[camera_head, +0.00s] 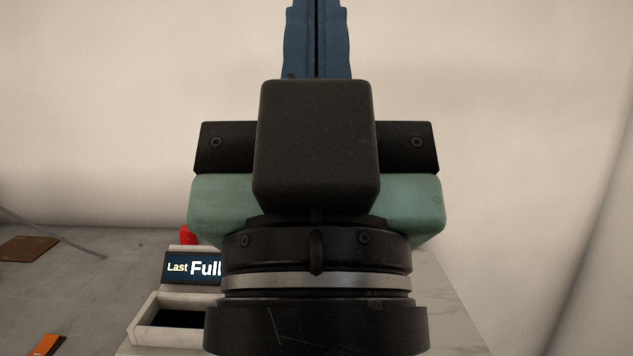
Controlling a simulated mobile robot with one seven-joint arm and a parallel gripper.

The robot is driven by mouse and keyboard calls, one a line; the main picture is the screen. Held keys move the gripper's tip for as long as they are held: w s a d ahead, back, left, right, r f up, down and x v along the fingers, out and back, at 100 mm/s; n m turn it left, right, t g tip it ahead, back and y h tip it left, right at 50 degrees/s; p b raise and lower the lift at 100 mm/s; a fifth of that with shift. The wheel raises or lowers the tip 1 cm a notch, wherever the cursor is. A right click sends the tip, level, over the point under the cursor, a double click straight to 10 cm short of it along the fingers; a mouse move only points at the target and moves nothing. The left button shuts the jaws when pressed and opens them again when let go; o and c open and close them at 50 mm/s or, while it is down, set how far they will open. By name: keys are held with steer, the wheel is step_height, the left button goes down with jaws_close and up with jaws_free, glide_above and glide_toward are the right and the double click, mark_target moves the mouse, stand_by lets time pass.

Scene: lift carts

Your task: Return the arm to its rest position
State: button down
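My gripper (317,38) is raised large in the middle of the head view, seen from behind. Its black wrist rings, green body and black housing fill the centre. Its two blue fingers point up, side by side with only a thin dark line between them. The fingertips run up to the top edge of the picture. Nothing shows held between the fingers. The rest of my arm is out of view below the wrist.
Behind my wrist, a light counter (447,300) bears a pale open-topped box (150,335) and a sign (190,268) reading "Last Full", partly hidden. A red object (188,236) stands behind the sign. A brown plate (25,249) and an orange piece (46,346) lie at left on the grey floor.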

step_height(320, 180, up, 22)
steer(key=p, duration=1.9)
steer(key=shift+f, duration=0.2)
